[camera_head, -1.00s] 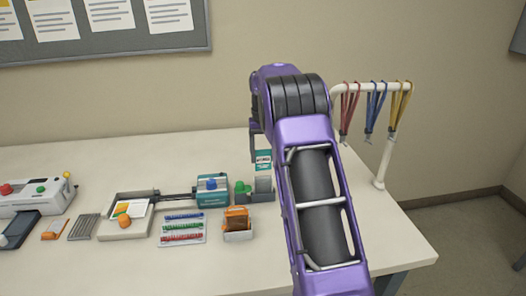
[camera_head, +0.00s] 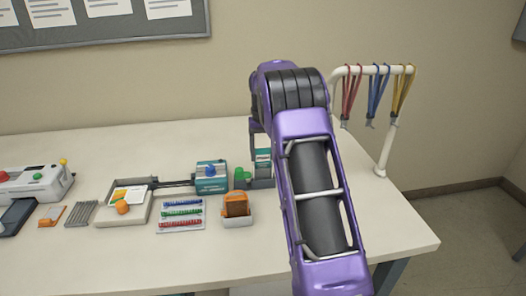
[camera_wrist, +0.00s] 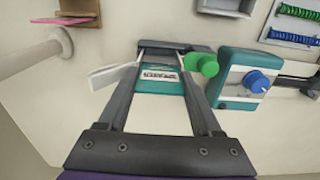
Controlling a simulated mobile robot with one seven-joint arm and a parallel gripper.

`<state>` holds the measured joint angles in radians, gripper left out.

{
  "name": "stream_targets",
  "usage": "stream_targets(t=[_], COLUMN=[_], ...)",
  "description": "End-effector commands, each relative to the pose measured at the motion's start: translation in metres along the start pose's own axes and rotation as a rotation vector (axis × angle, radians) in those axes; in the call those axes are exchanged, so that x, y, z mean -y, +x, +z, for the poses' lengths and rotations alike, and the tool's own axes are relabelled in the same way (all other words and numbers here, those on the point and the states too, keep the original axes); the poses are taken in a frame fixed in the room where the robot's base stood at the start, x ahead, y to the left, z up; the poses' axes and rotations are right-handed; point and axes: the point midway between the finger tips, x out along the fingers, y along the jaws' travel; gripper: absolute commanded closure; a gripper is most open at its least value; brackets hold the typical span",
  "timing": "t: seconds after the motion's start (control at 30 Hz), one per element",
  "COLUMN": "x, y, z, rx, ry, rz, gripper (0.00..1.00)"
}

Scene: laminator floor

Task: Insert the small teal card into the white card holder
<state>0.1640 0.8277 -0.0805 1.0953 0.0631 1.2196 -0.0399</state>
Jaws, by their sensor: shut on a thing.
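The small teal card (camera_wrist: 160,85) has a white label with dark print. In the wrist view it lies between the two fingers of my gripper (camera_wrist: 166,55), which is shut on it. In the head view the card (camera_head: 263,156) is upright, directly above or at the grey stand (camera_head: 262,184) with a green knob (camera_head: 243,174). A white flat piece (camera_wrist: 110,76), seemingly the white card holder, shows beside the left finger in the wrist view. Whether the card's lower edge is inside the holder is hidden. My arm covers the right side of the stand.
A teal-and-white device with a blue knob (camera_head: 211,176) stands left of the stand. A white lanyard post (camera_head: 387,145) stands at right. The front tabletop is clear.

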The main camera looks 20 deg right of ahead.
Motion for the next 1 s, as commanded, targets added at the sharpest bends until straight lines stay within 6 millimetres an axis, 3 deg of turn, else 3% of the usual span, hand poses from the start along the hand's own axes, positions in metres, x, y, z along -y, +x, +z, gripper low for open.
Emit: stream_targets(t=[0.6, 1.0], x=[0.000, -0.002], y=[0.028, 0.029], z=[0.002, 0.002], rx=[0.010, 0.011], ry=[0.001, 0.002], rz=[0.000, 0.002], gripper=[0.85, 0.85])
